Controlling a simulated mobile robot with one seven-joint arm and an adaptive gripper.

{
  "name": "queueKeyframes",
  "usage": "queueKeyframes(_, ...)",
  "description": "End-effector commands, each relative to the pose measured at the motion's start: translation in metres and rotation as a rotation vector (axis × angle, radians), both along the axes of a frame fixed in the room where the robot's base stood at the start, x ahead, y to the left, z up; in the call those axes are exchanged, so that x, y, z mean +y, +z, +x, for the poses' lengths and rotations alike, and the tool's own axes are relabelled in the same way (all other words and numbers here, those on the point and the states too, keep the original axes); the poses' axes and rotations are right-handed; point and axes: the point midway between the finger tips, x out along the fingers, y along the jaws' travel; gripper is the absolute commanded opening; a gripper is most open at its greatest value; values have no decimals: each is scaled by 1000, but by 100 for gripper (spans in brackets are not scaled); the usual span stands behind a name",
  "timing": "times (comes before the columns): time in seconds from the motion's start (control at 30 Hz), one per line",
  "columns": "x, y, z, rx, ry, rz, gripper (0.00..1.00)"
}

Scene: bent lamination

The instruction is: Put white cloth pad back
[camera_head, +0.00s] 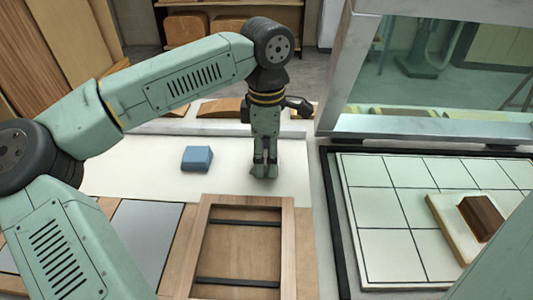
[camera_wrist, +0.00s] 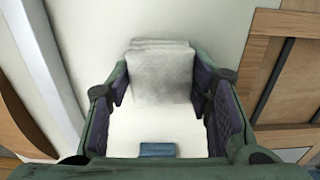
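The white cloth pad (camera_wrist: 160,72) is a small quilted, greyish-white piece between my fingertips in the wrist view. In the head view it is mostly hidden by my fingers. My gripper (camera_head: 265,172) points straight down over the white work surface, its tips low and close to that surface. In the wrist view my gripper (camera_wrist: 160,88) has its fingers spread, one on each side of the pad. The tips are very near the pad's edges; whether they touch it is unclear.
A blue block (camera_head: 197,158) sits left of my gripper. A wooden frame (camera_head: 289,245) with dark crossbars lies nearer. At right, a black-edged gridded plate (camera_head: 390,257) holds a pale board (camera_head: 452,228) with a brown block (camera_head: 482,217). A metal-framed glass panel (camera_head: 440,100) rises behind it.

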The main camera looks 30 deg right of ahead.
Motion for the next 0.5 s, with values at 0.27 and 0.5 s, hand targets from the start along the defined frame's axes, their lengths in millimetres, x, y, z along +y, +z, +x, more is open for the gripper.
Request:
queueKeyframes(0.27,0,1,0,0,0,0,66)
queueKeyframes(0.5,0,1,0,0,0,0,66)
